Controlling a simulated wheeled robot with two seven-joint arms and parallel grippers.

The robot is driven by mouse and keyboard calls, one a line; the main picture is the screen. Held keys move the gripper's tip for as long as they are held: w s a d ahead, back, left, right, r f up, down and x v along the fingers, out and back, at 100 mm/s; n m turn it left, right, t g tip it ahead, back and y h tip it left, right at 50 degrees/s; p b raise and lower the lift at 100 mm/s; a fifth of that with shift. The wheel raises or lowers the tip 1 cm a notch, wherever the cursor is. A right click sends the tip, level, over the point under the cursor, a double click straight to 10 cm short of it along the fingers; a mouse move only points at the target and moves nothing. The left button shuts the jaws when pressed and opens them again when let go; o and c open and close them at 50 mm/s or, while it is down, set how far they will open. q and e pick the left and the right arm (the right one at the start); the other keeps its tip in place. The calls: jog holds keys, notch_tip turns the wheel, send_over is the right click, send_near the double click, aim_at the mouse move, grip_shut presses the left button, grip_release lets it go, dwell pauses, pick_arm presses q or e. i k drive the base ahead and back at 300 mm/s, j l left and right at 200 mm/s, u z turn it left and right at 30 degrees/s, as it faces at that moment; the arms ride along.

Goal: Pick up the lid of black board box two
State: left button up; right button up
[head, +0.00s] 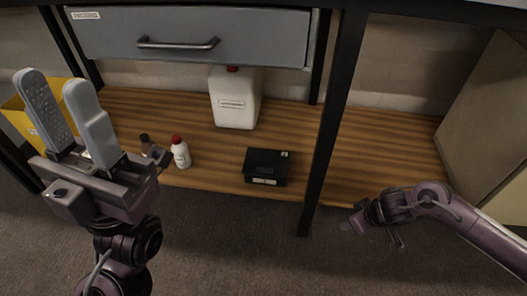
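A black box (266,167) with a closed-looking flat top sits on the wooden lower shelf, right of centre and close to the shelf's front edge. White labels show on its front and top corner; they are too small to read. My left gripper (61,99) is at the left, raised, with its two grey fingers pointing up and a narrow gap between them. It is empty and well apart from the box. My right gripper (354,222) is low at the right, in front of the shelf, right of the black post and apart from the box. Its fingers are too small to read.
A white jug (235,98) with a red cap stands behind the box. A small white bottle (181,153) with a red cap and a dark bottle (146,144) stand left. A yellow bin (22,120) is far left. A black post (328,130) and grey drawer (190,36) bound the shelf.

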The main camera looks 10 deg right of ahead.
aim_at(261, 162)
jog(key=i+l+u, duration=0.1)
jog(key=l+u, duration=0.2)
jog(key=i+l+u, duration=0.1)
jog(key=l+u, duration=0.75)
jog(key=u, duration=0.15)
jog(key=l+u, duration=0.4)
jog(key=k+j, duration=0.05)
jog(key=j, duration=0.05)
